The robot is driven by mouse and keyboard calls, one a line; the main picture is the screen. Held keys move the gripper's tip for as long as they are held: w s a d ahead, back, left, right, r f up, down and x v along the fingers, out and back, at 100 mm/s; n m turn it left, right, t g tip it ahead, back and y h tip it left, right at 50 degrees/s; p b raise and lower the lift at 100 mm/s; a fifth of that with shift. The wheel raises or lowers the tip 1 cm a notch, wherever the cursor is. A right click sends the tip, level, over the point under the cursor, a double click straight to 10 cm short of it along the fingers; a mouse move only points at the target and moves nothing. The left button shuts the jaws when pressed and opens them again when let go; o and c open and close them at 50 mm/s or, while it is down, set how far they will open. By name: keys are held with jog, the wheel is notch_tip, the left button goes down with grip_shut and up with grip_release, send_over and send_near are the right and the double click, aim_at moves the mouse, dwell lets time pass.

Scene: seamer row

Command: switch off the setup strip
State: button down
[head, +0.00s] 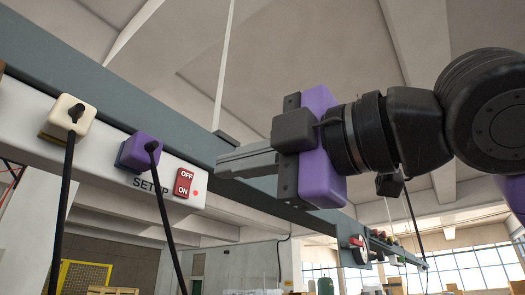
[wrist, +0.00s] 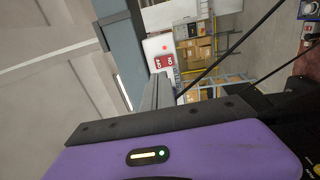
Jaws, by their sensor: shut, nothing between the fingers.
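The setup strip (head: 95,160) is a white bar under a grey-blue beam in the head view, marked SETUP. Its red rocker switch (head: 184,183) reads OFF above and ON below; it also shows in the wrist view (wrist: 165,62). A small red light (head: 196,193) beside the switch looks lit. I cannot tell which half of the rocker is pressed in. My gripper (head: 220,167) is shut and empty, its fingertips pointing left, just right of the switch and apart from it in the picture. In the wrist view the fingers (wrist: 157,88) point up towards the switch.
A purple plug (head: 138,152) and a cream plug (head: 70,115) with black hanging cords sit in the strip left of the switch. The grey-blue beam (head: 150,105) runs above. Farther along it is a red-handled switch (head: 357,243). Open air lies below.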

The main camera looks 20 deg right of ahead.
aim_at(187, 172)
jog(key=p+x, duration=0.1)
jog(key=x, duration=0.4)
jog(key=shift+w+a+r+p, duration=0.15)
jog(key=shift+w+a+p, duration=0.05)
jog(key=shift+w+p, duration=0.15)
jog(key=shift+w+a, duration=0.35)
jog(key=shift+w, duration=0.15)
jog(key=shift+w+a+r+p, duration=0.2)
jog(key=shift+r+p, duration=0.2)
jog(key=shift+p, duration=0.2)
jog(key=shift+d, duration=0.1)
